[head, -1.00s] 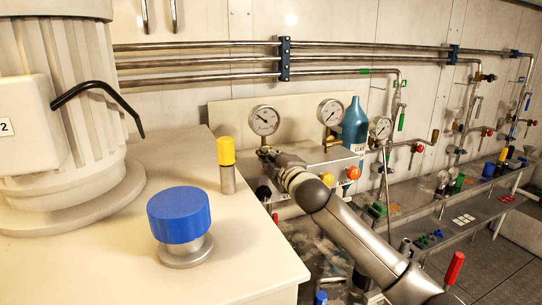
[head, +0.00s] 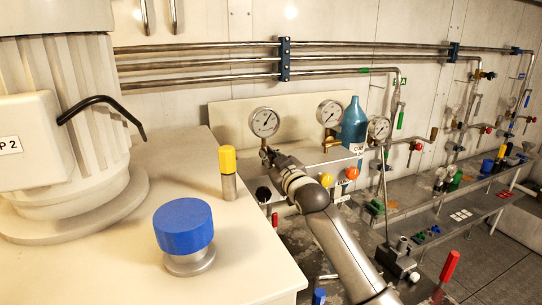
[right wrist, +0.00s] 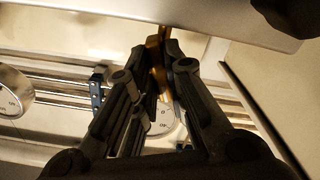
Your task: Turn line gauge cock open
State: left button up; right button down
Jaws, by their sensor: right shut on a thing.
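The left line gauge (head: 264,122) is a round white dial on a brass stem above the grey panel. Its needle points up and right. My right gripper (head: 267,153) reaches in below this gauge and hides most of the cock there. In the right wrist view its fingers (right wrist: 162,62) are closed around a narrow brass piece, the gauge cock (right wrist: 156,68). A gauge dial (right wrist: 162,122) shows behind the fingers. The cock's exact angle is hard to tell. My left gripper is not in view.
A second gauge (head: 330,113) and a blue bottle (head: 355,125) stand just right of the arm. Yellow (head: 326,180) and orange (head: 352,172) knobs sit close by. A cream cabinet top (head: 120,255) with a blue knob (head: 183,226) fills the left front.

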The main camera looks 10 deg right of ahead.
jog(key=shift+m+p, duration=0.7)
jog(key=shift+m, duration=1.5)
jog(key=shift+f, duration=0.1)
jog(key=c, duration=1.5)
grip_release()
jog(key=shift+s, duration=0.1)
jog(key=s, duration=0.4)
jog(key=s+d, duration=0.1)
jog(key=s, duration=0.2)
jog(key=s+d, duration=0.1)
jog(key=s, duration=0.3)
jog(key=shift+s+d, duration=0.15)
jog(key=shift+s, duration=0.15)
